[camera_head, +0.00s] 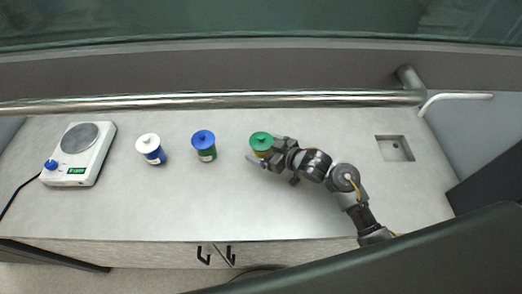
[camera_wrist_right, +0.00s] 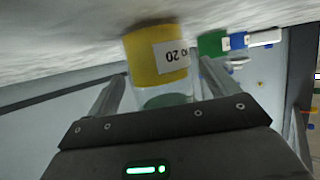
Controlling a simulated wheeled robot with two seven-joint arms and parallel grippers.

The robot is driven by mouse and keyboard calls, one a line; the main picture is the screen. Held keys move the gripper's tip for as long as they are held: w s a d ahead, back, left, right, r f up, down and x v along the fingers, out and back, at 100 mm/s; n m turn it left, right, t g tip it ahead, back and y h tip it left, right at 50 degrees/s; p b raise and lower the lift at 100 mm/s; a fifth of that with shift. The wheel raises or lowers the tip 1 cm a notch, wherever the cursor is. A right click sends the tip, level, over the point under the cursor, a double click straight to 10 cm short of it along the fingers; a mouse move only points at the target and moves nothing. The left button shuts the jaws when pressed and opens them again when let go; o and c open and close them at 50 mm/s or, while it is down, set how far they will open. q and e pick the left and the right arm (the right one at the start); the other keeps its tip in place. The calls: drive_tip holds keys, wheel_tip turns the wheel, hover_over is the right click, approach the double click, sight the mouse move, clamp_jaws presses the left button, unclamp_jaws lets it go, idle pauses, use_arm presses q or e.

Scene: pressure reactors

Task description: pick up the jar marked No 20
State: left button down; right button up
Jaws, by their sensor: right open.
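The jar marked No 20 (camera_head: 261,140) has a green lid and a yellow body and stands upright on the bench. In the right wrist view, where the picture is turned over, the jar (camera_wrist_right: 157,62) shows its white label reading "No 20". My right gripper (camera_head: 266,153) is open at the jar, with one finger on each side of it. In the wrist view the right gripper's fingers (camera_wrist_right: 160,88) flank the jar; I cannot tell whether either touches it. My left gripper is not in view.
A jar with a blue lid and green body (camera_head: 204,144) and a white-lidded blue jar (camera_head: 150,147) stand to the left. A hotplate stirrer (camera_head: 80,153) is at the far left. A metal rail (camera_head: 220,101) runs behind; a small sink (camera_head: 394,148) is at right.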

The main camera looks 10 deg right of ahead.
drive_tip(key=shift+w+a+f, duration=0.2)
drive_tip(key=shift+w+a, duration=0.1)
drive_tip(key=shift+d, duration=0.1)
drive_tip(key=c, duration=1.3)
drive_tip(key=shift+o, duration=0.2)
drive_tip(key=shift+r, duration=0.2)
